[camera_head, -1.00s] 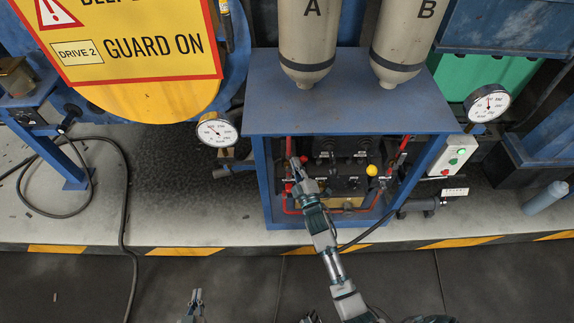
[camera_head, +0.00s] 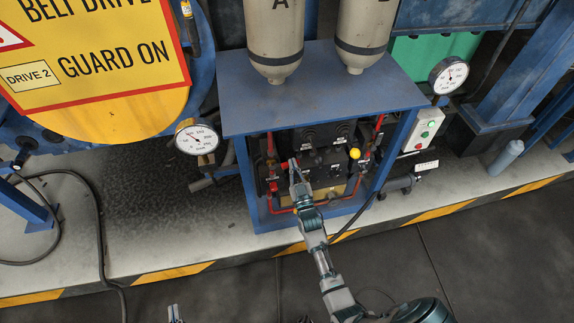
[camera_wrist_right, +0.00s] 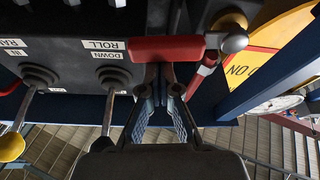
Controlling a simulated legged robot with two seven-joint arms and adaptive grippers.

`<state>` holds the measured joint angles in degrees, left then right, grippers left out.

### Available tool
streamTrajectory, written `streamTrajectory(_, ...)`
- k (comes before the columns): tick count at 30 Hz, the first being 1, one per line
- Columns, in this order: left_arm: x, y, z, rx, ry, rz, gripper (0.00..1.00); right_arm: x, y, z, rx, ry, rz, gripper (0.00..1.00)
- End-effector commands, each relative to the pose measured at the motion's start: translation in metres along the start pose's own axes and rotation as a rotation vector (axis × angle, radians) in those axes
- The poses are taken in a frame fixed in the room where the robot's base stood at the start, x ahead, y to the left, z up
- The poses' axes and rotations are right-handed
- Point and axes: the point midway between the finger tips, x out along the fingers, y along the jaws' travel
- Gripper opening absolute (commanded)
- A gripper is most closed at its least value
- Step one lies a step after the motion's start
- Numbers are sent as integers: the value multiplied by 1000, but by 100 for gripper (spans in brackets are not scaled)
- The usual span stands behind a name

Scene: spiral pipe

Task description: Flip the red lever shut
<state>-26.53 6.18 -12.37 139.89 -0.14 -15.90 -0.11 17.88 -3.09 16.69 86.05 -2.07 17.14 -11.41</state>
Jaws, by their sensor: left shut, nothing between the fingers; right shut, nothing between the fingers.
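The red lever (camera_wrist_right: 165,48) lies crosswise in the right wrist view, its right end at a round metal knob (camera_wrist_right: 234,40) on a brass fitting. My right gripper (camera_wrist_right: 161,78) is shut and empty, its fingertips right at the lever's edge; I cannot tell whether they touch. In the head view my right gripper (camera_head: 294,168) is inside the blue cabinet, in front of the left part of the black panel. A small red part (camera_head: 284,163) shows beside its tips, perhaps the lever, mostly too small to read. My left gripper (camera_head: 174,314) is shut and empty at the bottom edge.
The blue cabinet (camera_head: 320,85) has a top and side posts around the panel. Red pipes (camera_head: 270,146) and a yellow knob (camera_head: 355,153) are inside. Joystick levers, one with a yellow knob (camera_wrist_right: 11,147), show beside my right gripper.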

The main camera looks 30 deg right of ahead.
Motion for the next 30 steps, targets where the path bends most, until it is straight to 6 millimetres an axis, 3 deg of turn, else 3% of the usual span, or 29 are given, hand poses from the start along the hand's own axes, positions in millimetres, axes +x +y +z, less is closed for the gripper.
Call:
streamTrajectory(12, 2, 0, -4, -3, 40, 2, 0, -4, 2, 12, 159, -3, 56, 0)
streamTrajectory(30, 2, 0, -5, -4, 43, 2, 0, -7, 1, 18, 177, -12, 60, 0)
